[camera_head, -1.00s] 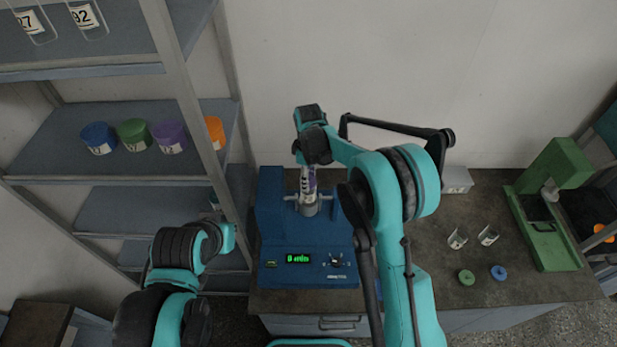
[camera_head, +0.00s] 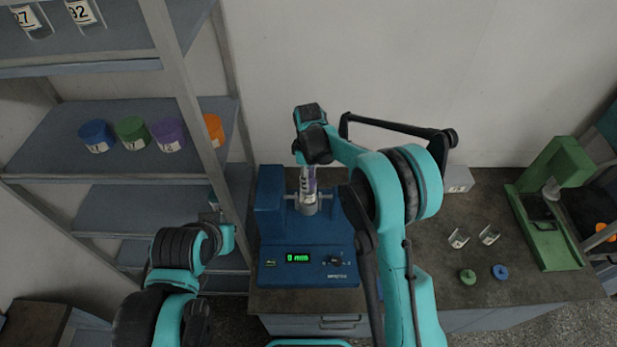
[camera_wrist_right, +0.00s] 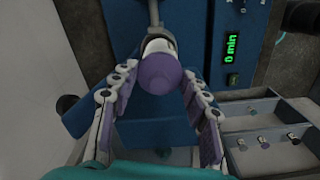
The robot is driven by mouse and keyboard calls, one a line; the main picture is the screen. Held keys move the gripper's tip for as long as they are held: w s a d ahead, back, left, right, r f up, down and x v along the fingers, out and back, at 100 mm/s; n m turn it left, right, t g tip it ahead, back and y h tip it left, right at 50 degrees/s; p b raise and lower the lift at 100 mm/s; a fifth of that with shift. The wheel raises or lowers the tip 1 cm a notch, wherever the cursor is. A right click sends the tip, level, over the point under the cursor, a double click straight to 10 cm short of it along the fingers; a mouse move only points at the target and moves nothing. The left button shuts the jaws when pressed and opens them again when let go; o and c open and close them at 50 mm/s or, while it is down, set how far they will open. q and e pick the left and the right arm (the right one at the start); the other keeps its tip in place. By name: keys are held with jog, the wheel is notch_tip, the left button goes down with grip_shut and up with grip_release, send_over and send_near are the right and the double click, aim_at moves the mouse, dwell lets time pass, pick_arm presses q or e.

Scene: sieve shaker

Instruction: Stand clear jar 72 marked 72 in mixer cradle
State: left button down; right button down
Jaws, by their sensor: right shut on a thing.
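The jar (camera_head: 309,188) has a purple lid (camera_wrist_right: 162,75) and a white label whose number I cannot read. It stands about upright at the cradle (camera_head: 308,206) of the blue mixer (camera_head: 305,240). My right gripper (camera_wrist_right: 158,72) comes from above and is shut on the jar, a finger on each side of the lid. In the head view the arm hides part of the right gripper (camera_head: 311,166). Whether the jar's base rests fully in the cradle is hidden. My left gripper (camera_head: 213,213) is small and partly hidden beside the shelf; its jaws do not show clearly.
The mixer display (camera_head: 298,258) reads 0 min. A shelf rack (camera_head: 190,110) with several lidded jars stands at left. On the bench right are two clear cups, a green lid (camera_head: 467,277), a blue lid (camera_head: 500,272) and a green press (camera_head: 545,235).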

jog(key=shift+f, duration=0.2)
dwell(0.5)
jog(key=shift+f+b, duration=0.35)
jog(key=shift+b, duration=0.1)
jog(key=shift+f+b, duration=0.45)
jog(key=shift+f, duration=0.1)
jog(key=shift+f+b, duration=0.3)
jog(key=shift+f, duration=0.05)
jog(key=shift+f+b, duration=1)
jog(key=shift+f, duration=0.1)
dwell(0.5)
dwell(0.4)
jog(key=c, duration=0.7)
grip_release()
jog(key=shift+r, duration=0.1)
